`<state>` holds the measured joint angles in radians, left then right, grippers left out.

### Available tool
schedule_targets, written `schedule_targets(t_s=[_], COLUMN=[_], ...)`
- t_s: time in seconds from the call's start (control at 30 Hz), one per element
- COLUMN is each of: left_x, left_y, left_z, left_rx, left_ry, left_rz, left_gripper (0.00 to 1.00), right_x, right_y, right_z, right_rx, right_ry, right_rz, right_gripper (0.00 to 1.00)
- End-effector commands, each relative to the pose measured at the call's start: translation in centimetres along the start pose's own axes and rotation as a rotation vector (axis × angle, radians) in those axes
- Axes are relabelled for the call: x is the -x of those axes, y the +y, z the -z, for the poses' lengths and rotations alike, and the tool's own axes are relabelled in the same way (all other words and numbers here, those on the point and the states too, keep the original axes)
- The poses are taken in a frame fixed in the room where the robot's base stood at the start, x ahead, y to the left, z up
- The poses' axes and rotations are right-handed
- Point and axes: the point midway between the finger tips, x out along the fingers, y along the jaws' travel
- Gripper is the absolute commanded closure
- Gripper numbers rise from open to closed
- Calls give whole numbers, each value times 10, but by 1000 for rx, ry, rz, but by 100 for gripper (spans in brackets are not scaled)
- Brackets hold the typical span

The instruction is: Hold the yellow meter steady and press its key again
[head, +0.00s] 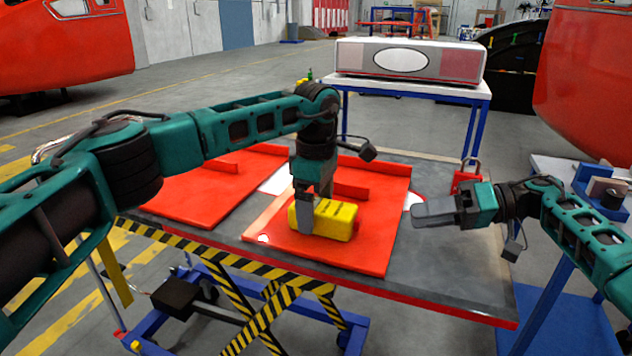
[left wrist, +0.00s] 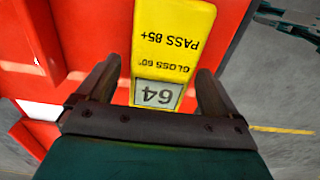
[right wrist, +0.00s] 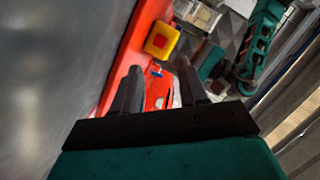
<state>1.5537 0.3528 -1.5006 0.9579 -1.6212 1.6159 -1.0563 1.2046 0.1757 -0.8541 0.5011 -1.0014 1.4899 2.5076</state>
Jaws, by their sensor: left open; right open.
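The yellow meter (head: 341,221) lies on a red panel (head: 365,254) on the lift table. In the left wrist view the meter (left wrist: 172,50) shows a display reading 64 and the words "GLOSS 60°" and "PASS 85+". My left gripper (head: 306,222) is open, pointing down at the meter, with a finger on either side; gaps show between fingers and meter. My right gripper (head: 428,212) is open and empty, to the right of the meter. In the right wrist view the meter (right wrist: 152,46) shows a red square key (right wrist: 159,41) on its end, beyond my fingertips.
A second red panel (head: 195,202) lies to the left on the grey table (head: 450,260). A red padlock-shaped item (head: 466,178) stands at the right rear edge. A white-topped bench (head: 410,88) with a large boxy unit (head: 410,62) is behind. Bare table lies right of the panel.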

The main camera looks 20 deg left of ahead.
Motion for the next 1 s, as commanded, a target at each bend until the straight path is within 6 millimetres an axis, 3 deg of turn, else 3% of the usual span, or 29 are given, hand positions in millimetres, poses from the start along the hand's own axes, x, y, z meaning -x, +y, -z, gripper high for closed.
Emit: schedule_targets(t_s=[0.2,0.47,1.0], left_x=[-15,-16,-15], left_y=[0,0,0], left_z=[0,0,0], left_rx=[0,0,0], left_ry=[0,0,-1], left_rz=[-1,-1,-1], left_gripper=[6,6,56], right_x=[0,0,0], right_y=[0,0,0], right_z=[0,0,0], right_rx=[0,0,0], right_ry=[0,0,0], right_rz=[0,0,0], right_gripper=[57,57,57])
